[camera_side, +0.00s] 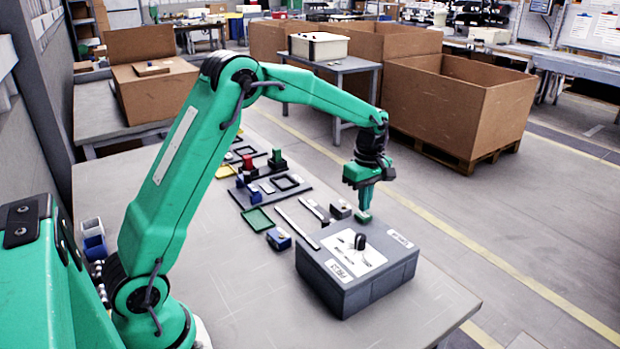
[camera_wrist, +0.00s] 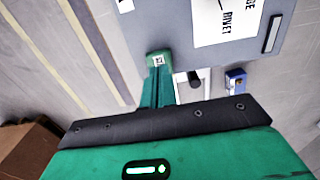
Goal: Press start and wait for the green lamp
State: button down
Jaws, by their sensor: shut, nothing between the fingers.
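A grey box (camera_side: 360,283) with a white label plate (camera_side: 352,257) and a black knob (camera_side: 360,241) on top stands near the table's front right. My gripper (camera_side: 363,216) is shut and empty, pointing down at the far edge of this box. In the wrist view my gripper's closed green fingertips (camera_wrist: 158,61) overlap the edge of the grey box (camera_wrist: 180,30). I cannot tell whether they touch anything. A start button and a green lamp cannot be made out on the box. A green light (camera_wrist: 147,170) glows on my gripper's own housing.
A small dark block (camera_side: 340,210) and a blue block (camera_side: 278,238) lie close to the box. A green tray (camera_side: 258,220) and dark mats with coloured parts are further back. The table's front left is clear. Large cardboard boxes (camera_side: 450,105) stand beyond the table.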

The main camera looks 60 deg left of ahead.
jog(key=shift+f, duration=0.9)
dwell(0.9)
jog(key=shift+r, duration=3.55)
jog(key=shift+r, duration=0.1)
notch_tip(320, 180, up, 5)
send_over(363, 214)
jog(key=shift+r, duration=0.4)
